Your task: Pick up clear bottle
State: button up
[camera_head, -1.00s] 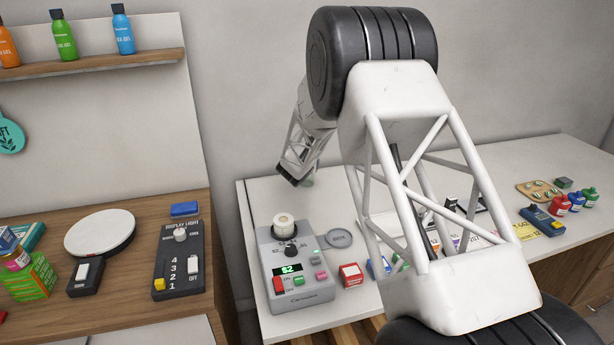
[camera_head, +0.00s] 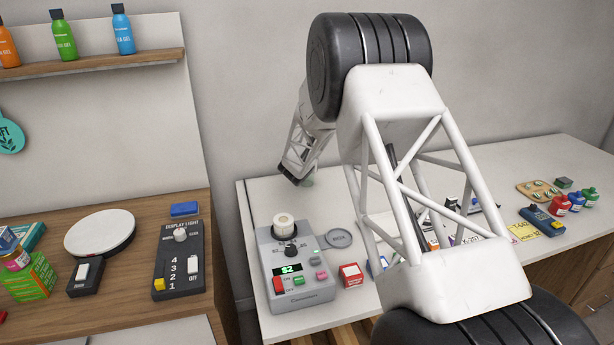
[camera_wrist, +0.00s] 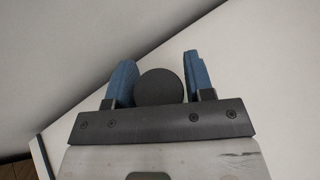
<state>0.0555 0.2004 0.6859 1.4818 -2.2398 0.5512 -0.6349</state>
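My gripper (camera_wrist: 160,80) is open in the wrist view, with its blue fingers on either side of a dark round cap (camera_wrist: 159,87). The cap sits close to the left finger, with a narrow gap on the right. In the head view a small piece of a clear, greenish bottle (camera_head: 309,181) shows at the far back of the white counter, beside the end of my arm. My arm hides most of it there, and my fingers cannot be made out in that view.
A red box (camera_head: 351,275) stands right of the device. The wall is close behind the bottle. Small bottles (camera_head: 576,201) stand at the right.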

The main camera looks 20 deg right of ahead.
jog(key=c, duration=0.5)
jog(key=shift+r, duration=0.15)
jog(key=shift+r, duration=0.6)
notch_tip(320, 180, up, 2)
jog(key=shift+r, duration=0.1)
jog(key=shift+s+a+r, duration=0.2)
jog(key=shift+s+a, duration=0.15)
jog(key=shift+s, duration=2.3)
jog(key=shift+s+a+r, duration=0.25)
jog(key=shift+s+a, duration=0.05)
jog(key=shift+s, duration=2.3)
jog(key=shift+s+a+r, duration=0.2)
jog(key=shift+s+a, duration=0.15)
jog(key=shift+s, duration=2.3)
